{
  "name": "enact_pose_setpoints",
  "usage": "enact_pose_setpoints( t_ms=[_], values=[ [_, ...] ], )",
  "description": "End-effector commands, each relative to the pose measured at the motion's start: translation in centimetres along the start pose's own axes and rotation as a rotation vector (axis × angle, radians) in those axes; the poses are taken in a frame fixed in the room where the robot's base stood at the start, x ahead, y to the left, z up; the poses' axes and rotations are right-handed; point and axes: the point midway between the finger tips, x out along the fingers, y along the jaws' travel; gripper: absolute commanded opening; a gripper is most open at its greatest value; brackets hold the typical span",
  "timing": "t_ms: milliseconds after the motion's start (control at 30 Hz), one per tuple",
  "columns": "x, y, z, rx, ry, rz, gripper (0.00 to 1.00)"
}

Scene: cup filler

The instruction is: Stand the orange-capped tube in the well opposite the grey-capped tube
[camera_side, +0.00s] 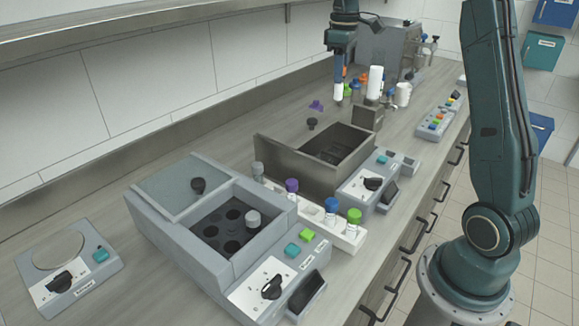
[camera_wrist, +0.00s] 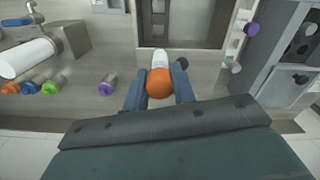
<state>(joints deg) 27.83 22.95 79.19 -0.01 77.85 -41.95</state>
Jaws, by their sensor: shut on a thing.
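My gripper (camera_side: 339,76) is shut on the orange-capped tube (camera_side: 338,92), holding it above the bench near the back. In the wrist view the orange cap (camera_wrist: 159,84) sits between my two fingers (camera_wrist: 159,88), with the pale tube body beyond it. The grey-capped tube (camera_side: 253,217) stands in a well of the dark rotor (camera_side: 222,229) inside the open centrifuge (camera_side: 190,247). The well opposite it (camera_side: 210,231), at the rotor's left, looks empty. The other visible wells look empty too.
A white rack (camera_side: 346,237) beside the centrifuge holds several capped tubes. An open grey box (camera_side: 290,168) stands between my gripper and the centrifuge. Loose coloured caps (camera_wrist: 50,87) lie on the bench.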

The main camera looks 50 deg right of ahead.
Motion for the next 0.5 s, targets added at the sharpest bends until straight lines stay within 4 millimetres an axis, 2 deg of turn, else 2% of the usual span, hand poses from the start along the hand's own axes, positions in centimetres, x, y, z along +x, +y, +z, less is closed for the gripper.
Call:
enact_pose_setpoints(
  t_ms=[167, 267, 500],
  values=[
    [-0.2, -1.9, -1.7, -0.086, 0.000, 0.000, 0.04],
    [-0.4, -3.6, -3.2, -0.165, 0.001, 0.000, 0.04],
    [-0.9, -9.7, -7.3, -0.416, 0.000, 0.000, 0.04]
  ],
)
